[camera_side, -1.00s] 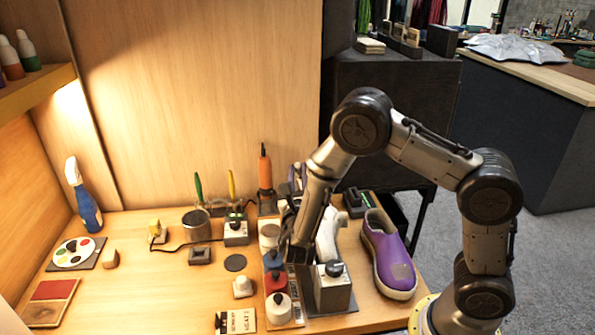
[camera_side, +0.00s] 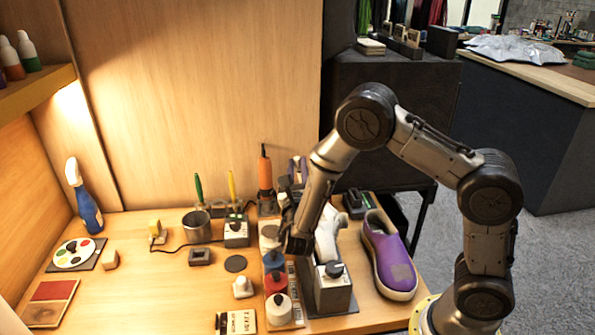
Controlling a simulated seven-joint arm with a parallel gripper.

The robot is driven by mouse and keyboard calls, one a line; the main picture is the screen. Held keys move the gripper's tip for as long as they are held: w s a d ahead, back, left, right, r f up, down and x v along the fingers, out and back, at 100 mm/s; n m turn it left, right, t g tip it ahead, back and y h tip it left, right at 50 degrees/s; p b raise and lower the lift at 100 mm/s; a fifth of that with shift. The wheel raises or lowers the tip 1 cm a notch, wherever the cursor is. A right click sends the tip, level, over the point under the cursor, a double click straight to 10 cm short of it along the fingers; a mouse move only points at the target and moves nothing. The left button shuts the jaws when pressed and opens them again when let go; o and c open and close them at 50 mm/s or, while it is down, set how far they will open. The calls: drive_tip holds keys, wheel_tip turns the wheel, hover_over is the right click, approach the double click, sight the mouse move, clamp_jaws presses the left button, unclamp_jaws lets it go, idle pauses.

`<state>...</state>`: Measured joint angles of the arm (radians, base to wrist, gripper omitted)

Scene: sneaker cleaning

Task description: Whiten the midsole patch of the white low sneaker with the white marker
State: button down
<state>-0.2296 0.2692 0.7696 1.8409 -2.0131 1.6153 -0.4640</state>
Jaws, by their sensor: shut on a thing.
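The white low sneaker (camera_side: 328,236) stands on the right part of the bench, beside the purple shoe, and is partly covered by my arm. Its midsole patch cannot be made out. My gripper (camera_side: 297,246) is just left of the white sneaker, above the bench, pointing down. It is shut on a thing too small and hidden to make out. I cannot make out the white marker anywhere in this view. Whether the gripper or its load touches the sneaker cannot be told.
A purple shoe (camera_side: 388,258) stands to the right. A metal block with a dark knob (camera_side: 333,288) is in front of the sneaker. Capped jars, including a red one (camera_side: 277,283), line up left of it. A grey can (camera_side: 197,226) stands further left.

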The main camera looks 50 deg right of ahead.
drive_tip(key=shift+r, duration=0.4)
drive_tip(key=shift+s+d+v, duration=0.1)
drive_tip(key=shift+v, duration=0.9)
drive_tip(key=shift+s+d+v, duration=0.1)
drive_tip(key=shift+v, duration=0.9)
drive_tip(key=shift+f, duration=0.5)
drive_tip(key=shift+s+a, duration=0.1)
drive_tip(key=shift+a, duration=0.05)
